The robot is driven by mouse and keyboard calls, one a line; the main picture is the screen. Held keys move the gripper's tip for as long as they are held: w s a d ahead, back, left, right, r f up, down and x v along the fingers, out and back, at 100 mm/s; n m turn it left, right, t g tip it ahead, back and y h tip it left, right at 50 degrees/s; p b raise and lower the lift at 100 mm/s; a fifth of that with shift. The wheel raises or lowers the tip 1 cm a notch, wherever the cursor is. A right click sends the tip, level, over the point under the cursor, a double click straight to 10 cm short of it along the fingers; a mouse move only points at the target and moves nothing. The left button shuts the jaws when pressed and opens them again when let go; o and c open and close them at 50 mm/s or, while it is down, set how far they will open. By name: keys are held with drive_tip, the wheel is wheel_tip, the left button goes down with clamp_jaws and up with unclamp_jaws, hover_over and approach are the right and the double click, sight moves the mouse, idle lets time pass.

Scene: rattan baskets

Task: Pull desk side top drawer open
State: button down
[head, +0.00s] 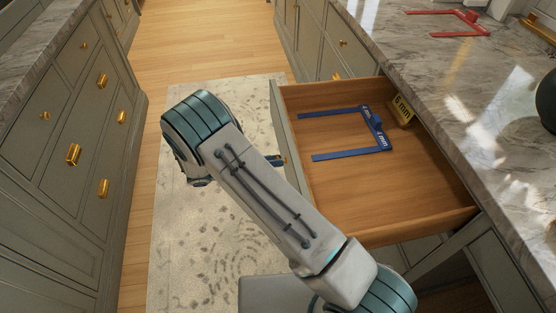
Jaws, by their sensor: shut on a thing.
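The top drawer (283,125) under the marble counter on the right is pulled well out, and its wooden inside is in plain view. My arm reaches across in front of it. My gripper (276,160) is at the outer side of the drawer front, mostly hidden behind my arm. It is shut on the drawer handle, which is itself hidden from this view.
The marble counter (400,50) holds a red U-shaped piece (457,20) and a dark round object (547,100) at the right edge. Grey cabinets (60,130) with brass handles line the left. A patterned rug (190,240) covers the floor between.

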drive_tip(key=shift+w+a, duration=0.1)
drive_tip(key=shift+w, duration=0.05)
drive_tip(key=c, duration=1.1)
unclamp_jaws()
drive_tip(key=s+a+b, duration=0.1)
drive_tip(key=a, duration=1.2)
drive_tip(key=shift+s+a+b, duration=0.3)
drive_tip(key=shift+a, duration=0.05)
